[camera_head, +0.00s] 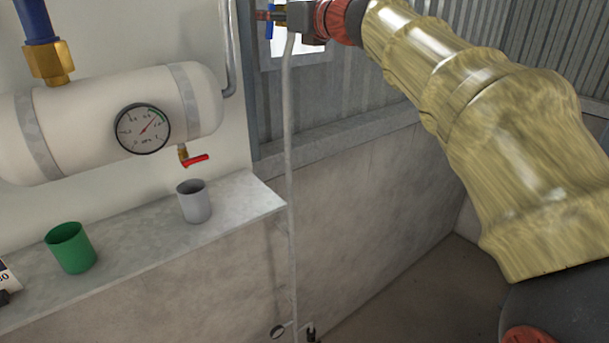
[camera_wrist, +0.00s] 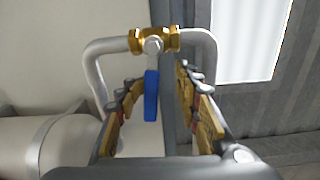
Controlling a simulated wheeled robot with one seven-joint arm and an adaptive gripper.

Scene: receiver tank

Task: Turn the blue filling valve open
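The blue filling valve handle (camera_wrist: 151,96) hangs down from a brass valve body (camera_wrist: 153,41) on a grey pipe in the wrist view. In the head view the handle (camera_head: 269,22) shows at the top, partly cut by the frame edge. My gripper (camera_wrist: 157,82) is open, with one finger on the left and one on the right of the handle. A gap shows between the handle and each finger, so I see no contact. In the head view my gripper (camera_head: 283,14) is at the top edge, close to the valve, its fingers hard to make out.
A white tank (camera_head: 100,110) with a gauge (camera_head: 142,129) and a red-handled tap (camera_head: 195,160) is on the left wall. A grey cup (camera_head: 194,203) and a green cup (camera_head: 70,248) stand on the ledge (camera_head: 235,200).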

